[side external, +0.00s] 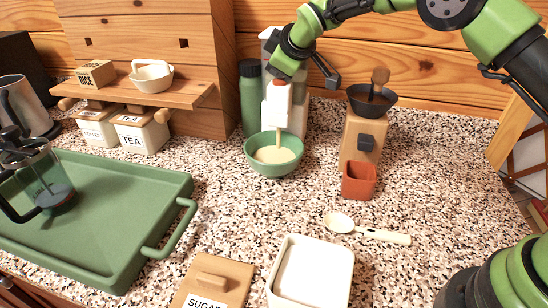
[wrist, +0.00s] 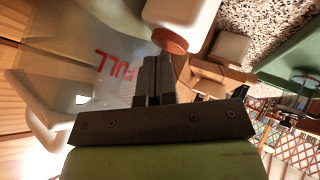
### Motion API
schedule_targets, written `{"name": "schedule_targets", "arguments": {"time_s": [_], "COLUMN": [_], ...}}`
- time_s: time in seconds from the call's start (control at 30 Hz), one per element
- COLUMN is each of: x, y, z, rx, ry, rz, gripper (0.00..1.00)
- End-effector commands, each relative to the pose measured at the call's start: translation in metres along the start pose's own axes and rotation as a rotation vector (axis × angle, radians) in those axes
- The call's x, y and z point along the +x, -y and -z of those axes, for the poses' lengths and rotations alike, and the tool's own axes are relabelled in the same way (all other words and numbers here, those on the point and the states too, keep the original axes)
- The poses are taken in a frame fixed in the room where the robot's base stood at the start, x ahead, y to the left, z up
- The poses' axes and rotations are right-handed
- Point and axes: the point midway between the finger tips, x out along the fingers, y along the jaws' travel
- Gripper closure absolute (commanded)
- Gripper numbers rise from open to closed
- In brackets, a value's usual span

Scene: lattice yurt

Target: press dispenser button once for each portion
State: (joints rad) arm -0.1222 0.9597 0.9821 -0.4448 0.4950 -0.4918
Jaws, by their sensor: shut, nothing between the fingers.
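The white dispenser (side external: 277,106) stands at the back of the counter. In the wrist view my gripper's fingertips (wrist: 157,62) are together beside the button. A pale stream (side external: 280,137) runs from the spout into the green bowl (side external: 266,168), which holds cream-coloured contents (side external: 274,155). The dispenser's clear tank (wrist: 70,65) carries red "FULL" lettering.
A green bottle (side external: 251,98) stands left of the dispenser, and a wooden grinder (side external: 361,141) with a terracotta cup (side external: 359,181) stands right. A spoon (side external: 368,232), a white container (side external: 312,272) and a green tray (side external: 110,235) are in front. Counter at right is clear.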

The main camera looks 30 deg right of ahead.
Motion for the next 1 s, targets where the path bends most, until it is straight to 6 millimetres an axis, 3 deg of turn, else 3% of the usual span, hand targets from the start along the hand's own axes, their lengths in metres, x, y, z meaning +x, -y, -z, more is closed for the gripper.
{"name": "schedule_targets", "arguments": {"time_s": [0.47,1.0], "x": [-0.007,-0.043], "y": [-0.005,-0.032], "z": [0.005,0.032], "rx": [0.001,0.001], "ry": [-0.001,-0.002], "rz": [-0.001,-0.002], "gripper": [1.00,1.00]}}
